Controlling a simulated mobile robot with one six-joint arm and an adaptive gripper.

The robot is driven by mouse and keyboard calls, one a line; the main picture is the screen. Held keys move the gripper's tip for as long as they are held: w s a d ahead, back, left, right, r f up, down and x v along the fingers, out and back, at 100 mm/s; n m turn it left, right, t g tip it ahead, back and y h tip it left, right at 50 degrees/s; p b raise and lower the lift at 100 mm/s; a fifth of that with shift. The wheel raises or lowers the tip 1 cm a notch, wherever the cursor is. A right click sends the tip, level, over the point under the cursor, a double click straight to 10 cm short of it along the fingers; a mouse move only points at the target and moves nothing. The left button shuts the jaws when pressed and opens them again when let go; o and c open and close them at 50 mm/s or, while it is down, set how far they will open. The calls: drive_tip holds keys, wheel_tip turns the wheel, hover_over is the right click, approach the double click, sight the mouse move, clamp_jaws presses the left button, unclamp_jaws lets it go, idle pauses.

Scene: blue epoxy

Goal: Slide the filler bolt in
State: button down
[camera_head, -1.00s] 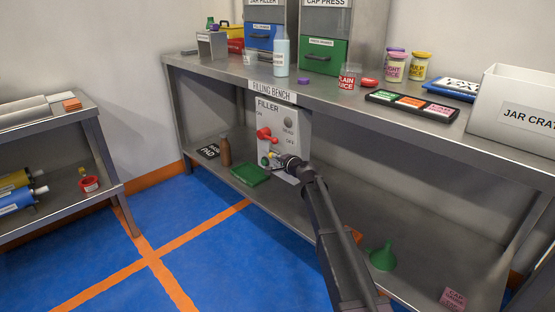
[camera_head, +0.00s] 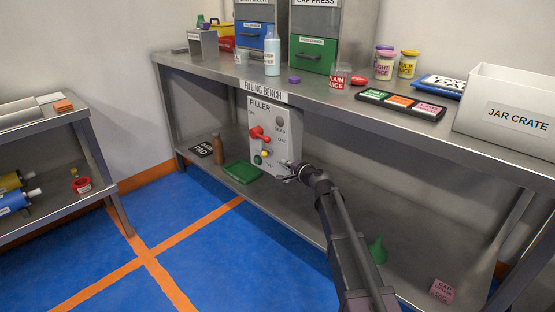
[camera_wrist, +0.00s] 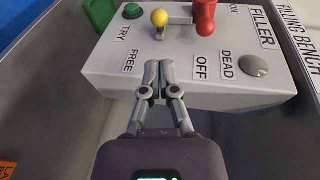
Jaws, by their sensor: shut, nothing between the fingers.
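The filler (camera_head: 285,143) is a pale grey box under the bench's front edge. Its bolt seems to be the yellow knob (camera_head: 264,153) low on the face; in the wrist view the yellow knob (camera_wrist: 159,18) stands on a short metal stem near the top, beside a metal bracket. A red lever (camera_wrist: 204,17) is right of it and a green button (camera_wrist: 132,11) left of it. My gripper (camera_head: 288,179) is at the box's lower right in the head view. In the wrist view my gripper (camera_wrist: 151,72) is shut and empty, apart from the knob, near the FREE label.
The filling bench (camera_head: 215,68) overhangs the box, with its lower shelf (camera_head: 330,190) beneath. A dark green flat item (camera_head: 242,172) and a brown bottle (camera_head: 218,149) are left of the filler. A green funnel (camera_head: 377,250) and a pink block (camera_head: 441,290) are on the shelf at right.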

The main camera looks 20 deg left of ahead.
drive_tip(key=v, duration=0.3)
drive_tip(key=shift+s+d, duration=0.1)
drive_tip(key=shift+d, duration=0.1)
idle(0.4)
drive_tip(key=s+d+f+n+g+h+p, duration=0.2)
drive_tip(key=s+d+g+h+p, duration=0.15)
drive_tip(key=s+d, duration=0.85)
drive_tip(key=s+d+f+n+g+h+p, duration=0.25)
drive_tip(key=s+d+h, duration=0.25)
drive_tip(key=d, duration=1.2)
drive_tip(key=s+d+f+n+g+h+p, duration=0.25)
drive_tip(key=s+d+h, duration=0.25)
drive_tip(key=s+d, duration=0.7)
drive_tip(key=w+d+r+p, duration=0.1)
drive_tip(key=r+p, duration=1.7)
drive_tip(key=w+d+r+p, duration=0.1)
drive_tip(key=w+r+p, duration=0.1)
drive_tip(key=r+p, duration=1.6)
drive_tip(key=shift+w+d+r, duration=0.2)
drive_tip(key=shift+w+r, duration=0.1)
